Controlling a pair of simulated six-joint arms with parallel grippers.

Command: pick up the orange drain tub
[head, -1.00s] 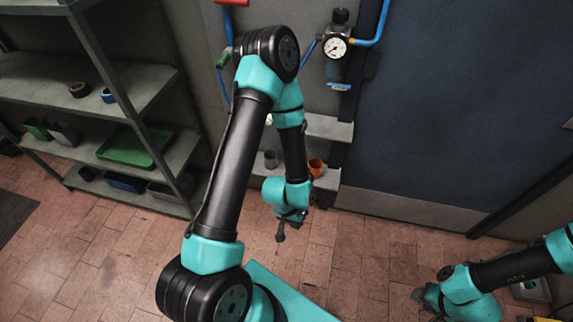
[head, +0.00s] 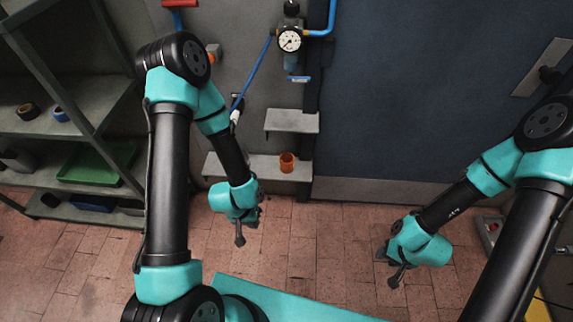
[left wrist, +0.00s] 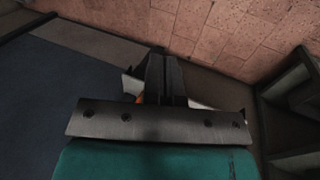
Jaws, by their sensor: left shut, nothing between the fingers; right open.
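The orange drain tub (head: 287,162) is a small open cup standing upright on the lower grey wall shelf, near its right end. My left gripper (head: 260,197) is to the left of the tub and lower in the head view, apart from it and empty. In the left wrist view its shut dark fingers (left wrist: 166,78) point away from the camera. A sliver of orange, likely the tub (left wrist: 138,98), shows beside them, the rest hidden. My right gripper (head: 381,254) hangs over the floor to the right, open and well away from the tub.
A smaller shelf (head: 292,121) sits just above the tub's shelf (head: 262,168). A pressure gauge (head: 290,40) with blue hoses is on the wall above. A dark blue door (head: 400,100) is to the right. A grey rack (head: 60,120) with a green tray (head: 98,163) stands left.

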